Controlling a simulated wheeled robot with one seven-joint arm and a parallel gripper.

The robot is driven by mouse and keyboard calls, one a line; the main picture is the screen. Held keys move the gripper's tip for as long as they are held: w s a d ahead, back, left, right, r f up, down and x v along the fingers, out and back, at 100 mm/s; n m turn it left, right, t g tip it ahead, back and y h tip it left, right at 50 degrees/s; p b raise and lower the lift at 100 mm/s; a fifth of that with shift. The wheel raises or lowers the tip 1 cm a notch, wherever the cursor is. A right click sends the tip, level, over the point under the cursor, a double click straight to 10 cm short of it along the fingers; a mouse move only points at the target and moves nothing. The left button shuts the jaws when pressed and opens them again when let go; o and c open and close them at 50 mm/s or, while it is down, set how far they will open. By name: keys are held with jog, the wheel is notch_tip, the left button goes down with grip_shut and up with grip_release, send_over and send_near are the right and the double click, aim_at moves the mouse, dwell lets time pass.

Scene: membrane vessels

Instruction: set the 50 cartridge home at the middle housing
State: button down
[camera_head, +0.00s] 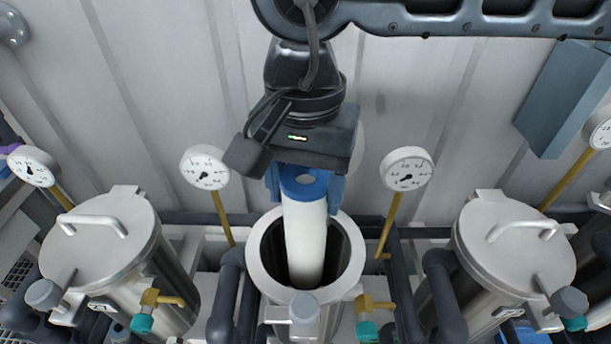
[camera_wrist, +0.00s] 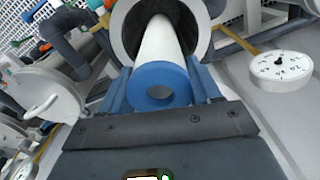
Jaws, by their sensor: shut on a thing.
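The cartridge (camera_head: 304,232) is a white cylinder with a blue end cap that has a round hole. My gripper (camera_head: 305,188) is shut on its blue cap, above the middle housing. The middle housing (camera_head: 257,272) is an open steel vessel with a wide rim and a dark bore. The cartridge's lower end is inside the bore and hidden; its upper part and cap stand above the rim. In the wrist view the cartridge (camera_wrist: 168,45) runs from the blue fingers into the housing mouth (camera_wrist: 205,30). No number is readable on the cartridge.
A lidded vessel (camera_head: 100,235) stands on the left and another (camera_head: 515,245) on the right. Gauges on stems (camera_head: 205,167) (camera_head: 407,170) flank the middle housing. A ribbed wall is behind.

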aim_at(305, 258)
jog(key=shift+f+b, duration=0.5)
jog(key=shift+f, duration=0.95)
jog(key=shift+f+b, duration=6.7)
jog(key=shift+b, duration=0.2)
jog(key=shift+c, duration=0.8)
grip_release()
notch_tip(305, 258, up, 8)
jog(key=shift+f, duration=0.1)
